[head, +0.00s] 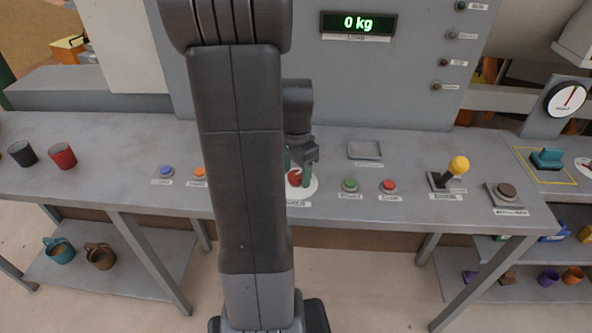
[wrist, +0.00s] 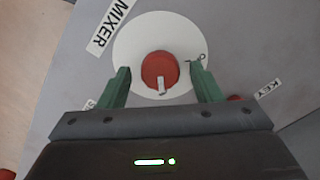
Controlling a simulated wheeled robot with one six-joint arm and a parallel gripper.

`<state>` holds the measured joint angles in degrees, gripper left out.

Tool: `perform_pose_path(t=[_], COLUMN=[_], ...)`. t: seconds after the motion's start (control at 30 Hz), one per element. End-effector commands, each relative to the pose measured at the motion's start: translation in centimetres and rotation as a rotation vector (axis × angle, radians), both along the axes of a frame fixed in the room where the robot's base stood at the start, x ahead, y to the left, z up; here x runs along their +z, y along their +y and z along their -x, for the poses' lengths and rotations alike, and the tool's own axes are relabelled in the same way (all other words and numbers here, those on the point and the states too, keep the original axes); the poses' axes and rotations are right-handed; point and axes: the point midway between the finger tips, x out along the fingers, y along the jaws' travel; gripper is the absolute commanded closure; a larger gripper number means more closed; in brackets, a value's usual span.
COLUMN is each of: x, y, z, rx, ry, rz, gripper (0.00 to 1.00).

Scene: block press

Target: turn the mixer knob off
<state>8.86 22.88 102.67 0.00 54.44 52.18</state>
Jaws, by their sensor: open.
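The mixer knob (wrist: 160,70) is a red round knob with a pale pointer bar, on a white round dial plate (wrist: 127,45) in the wrist view. A label reading MIXER (wrist: 112,24) lies beside the plate. In the head view the red knob (head: 294,178) is partly hidden by my gripper (head: 301,176). My gripper also shows in the wrist view (wrist: 162,88), with its green fingers apart, one on each side of the knob. Gaps show between the fingers and the knob, and nothing is held. The pointer bar points toward my gripper's palm in the wrist view.
Green (head: 350,184) and red (head: 388,186) buttons sit right of the dial, with a metal tray (head: 365,150) behind. A yellow-topped lever (head: 458,167) stands further right. Blue (head: 166,171) and orange (head: 200,172) buttons are left. My arm hides part of the bench.

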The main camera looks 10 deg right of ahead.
Motion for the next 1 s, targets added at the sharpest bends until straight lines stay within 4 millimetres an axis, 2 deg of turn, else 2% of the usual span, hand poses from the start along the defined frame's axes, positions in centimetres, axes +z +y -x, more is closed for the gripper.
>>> perform_pose_path(t=[0.1,0.3,0.33,0.67,1.0], x=[0.02,0.03,0.04,0.08,0.12], y=[0.0,0.0,0.0,-0.01,-0.01], z=[0.0,0.0,0.0,0.0,-0.03], rx=[0.0,0.0,0.0,0.043,0.27], ry=[0.0,0.0,0.0,0.0,0.0], rz=[0.0,0.0,0.0,0.0,0.0], gripper=[0.43,0.82,0.86,0.86,0.86])
